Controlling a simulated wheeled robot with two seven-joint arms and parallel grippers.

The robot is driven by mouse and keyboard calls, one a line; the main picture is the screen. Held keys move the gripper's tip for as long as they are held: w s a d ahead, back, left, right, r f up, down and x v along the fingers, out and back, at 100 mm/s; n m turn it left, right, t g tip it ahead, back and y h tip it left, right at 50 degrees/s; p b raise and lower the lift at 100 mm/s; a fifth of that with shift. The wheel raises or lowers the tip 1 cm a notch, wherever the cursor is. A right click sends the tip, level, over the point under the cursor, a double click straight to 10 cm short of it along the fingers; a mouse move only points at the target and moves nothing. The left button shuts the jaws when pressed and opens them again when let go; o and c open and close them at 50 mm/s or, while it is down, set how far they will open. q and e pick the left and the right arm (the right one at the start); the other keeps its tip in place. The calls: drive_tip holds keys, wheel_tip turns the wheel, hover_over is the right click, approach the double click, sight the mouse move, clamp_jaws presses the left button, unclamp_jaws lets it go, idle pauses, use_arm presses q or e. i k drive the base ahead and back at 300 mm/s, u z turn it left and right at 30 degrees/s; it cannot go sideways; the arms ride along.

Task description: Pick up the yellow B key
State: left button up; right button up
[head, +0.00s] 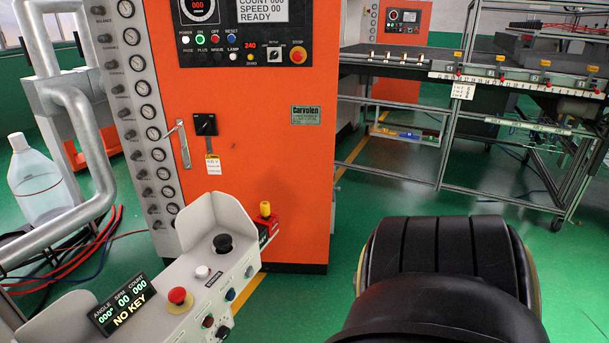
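A small yellow key-like piece (265,209) stands upright on a red block (267,228) at the right side of the grey console (215,262). I cannot read a letter on it, so I cannot confirm that it is the B key. Several small yellow-topped pieces, one of them here (547,69), sit along a white rail (510,77) on the rack at the far right; their letters are too small to read. The console display (122,303) reads NO KEY. Neither of my grippers is in view.
The console carries a black knob (222,243), a red button (177,296) and other buttons. An orange machine cabinet (255,130) stands behind it. Grey pipes and a clear bottle (36,180) are at the left.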

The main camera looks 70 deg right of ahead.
sight(265, 204)
drive_tip(key=z, duration=3.05)
drive_tip(key=i, duration=1.95)
drive_tip(key=u, duration=3.4)
